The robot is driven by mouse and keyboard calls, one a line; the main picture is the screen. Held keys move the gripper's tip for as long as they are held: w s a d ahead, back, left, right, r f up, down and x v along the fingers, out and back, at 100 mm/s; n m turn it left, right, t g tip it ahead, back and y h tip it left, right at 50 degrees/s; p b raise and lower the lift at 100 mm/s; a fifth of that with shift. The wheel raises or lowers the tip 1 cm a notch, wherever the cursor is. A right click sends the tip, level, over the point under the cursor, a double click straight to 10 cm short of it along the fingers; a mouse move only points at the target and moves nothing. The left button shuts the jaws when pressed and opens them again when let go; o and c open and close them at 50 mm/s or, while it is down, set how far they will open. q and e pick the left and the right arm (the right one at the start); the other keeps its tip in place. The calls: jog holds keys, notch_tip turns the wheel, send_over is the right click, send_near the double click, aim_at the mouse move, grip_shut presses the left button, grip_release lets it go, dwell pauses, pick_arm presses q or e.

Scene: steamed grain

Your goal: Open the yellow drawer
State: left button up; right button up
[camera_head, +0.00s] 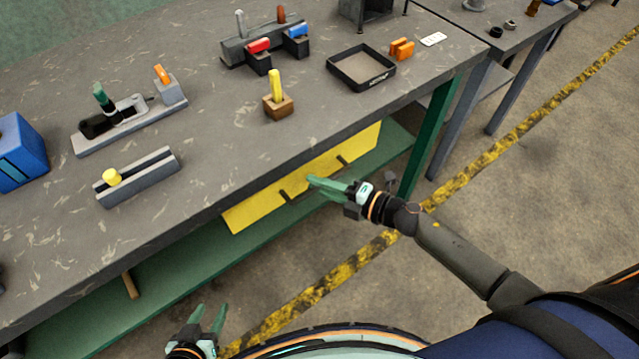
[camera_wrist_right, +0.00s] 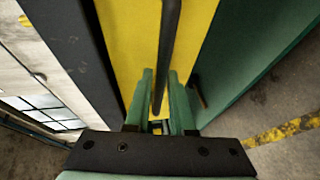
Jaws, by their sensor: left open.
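The yellow drawer (camera_head: 255,207) is a wide yellow front under the grey workbench top, with dark bar handles on it. One handle (camera_head: 286,196) is left of my right gripper and another (camera_head: 342,160) is behind it to the right. My right gripper (camera_head: 312,181) is at the drawer front, its green fingers pointing left. In the right wrist view, a dark handle bar (camera_wrist_right: 168,48) runs between the slightly parted fingers (camera_wrist_right: 162,85) against the yellow front; I cannot tell whether they touch it. My left gripper (camera_head: 209,317) is open and empty, low and away from the bench.
The workbench (camera_head: 215,150) carries a black tray (camera_head: 345,82), a wooden block with a yellow peg (camera_head: 277,100), grey fixtures and a blue box (camera_head: 20,150). A green shelf (camera_head: 190,262) runs below the drawer. A green bench leg (camera_head: 430,130) stands to the right.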

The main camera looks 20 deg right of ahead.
grip_shut()
dwell(1.0)
